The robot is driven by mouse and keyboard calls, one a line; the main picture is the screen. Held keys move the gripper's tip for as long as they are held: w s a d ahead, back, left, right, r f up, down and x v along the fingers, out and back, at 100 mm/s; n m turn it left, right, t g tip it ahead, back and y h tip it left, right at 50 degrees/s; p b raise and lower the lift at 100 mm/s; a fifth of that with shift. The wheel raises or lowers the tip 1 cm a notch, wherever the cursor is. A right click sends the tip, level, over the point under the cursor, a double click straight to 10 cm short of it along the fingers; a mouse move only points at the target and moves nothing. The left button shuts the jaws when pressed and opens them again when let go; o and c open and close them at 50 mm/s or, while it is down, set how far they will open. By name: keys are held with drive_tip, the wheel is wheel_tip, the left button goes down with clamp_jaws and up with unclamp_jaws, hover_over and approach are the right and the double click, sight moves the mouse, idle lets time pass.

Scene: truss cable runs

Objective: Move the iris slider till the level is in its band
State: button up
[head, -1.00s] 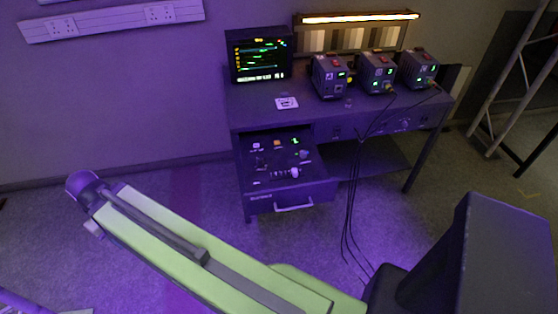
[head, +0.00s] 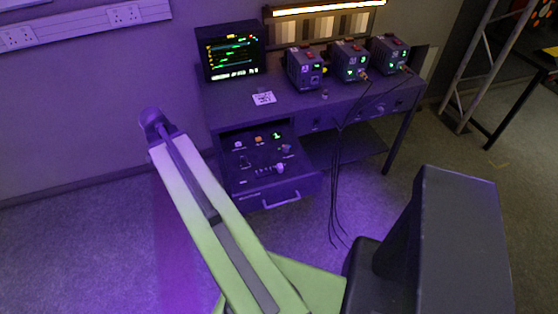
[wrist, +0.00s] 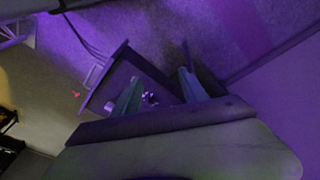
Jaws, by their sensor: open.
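The control panel (head: 262,154) lies in a pulled-out drawer on the left of the desk. A pale knob (head: 280,168) sits at the right end of a short marked row on it, probably the iris slider; its label is too small to read. The monitor (head: 232,52) on the desk shows coloured bars; I cannot read the level or its band. My gripper (wrist: 160,88) is open and empty in the wrist view. The drawer (wrist: 108,85) shows beyond and between its fingers, apart from them. In the head view my gripper is not clear at the arm's far end.
Three dark boxes (head: 350,62) with green displays stand on the desk (head: 300,110). Black cables (head: 335,200) hang from the desk's front to the floor, right of the drawer. A metal truss (head: 490,65) stands at the right. The floor before the drawer is clear.

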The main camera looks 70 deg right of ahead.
drive_tip(key=s+d+r+m+g, duration=0.1)
drive_tip(key=s+d+r+m, duration=0.1)
drive_tip(key=s+d+m, duration=0.75)
drive_tip(key=m+g+p, duration=0.1)
drive_tip(key=m, duration=0.1)
approach(280, 166)
drive_tip(key=shift+n, duration=0.25)
drive_tip(key=b+x, duration=0.8)
drive_tip(key=b, duration=0.8)
drive_tip(key=shift+f, duration=0.35)
drive_tip(key=shift+d, duration=0.1)
clamp_jaws()
drive_tip(key=shift+h, duration=0.3)
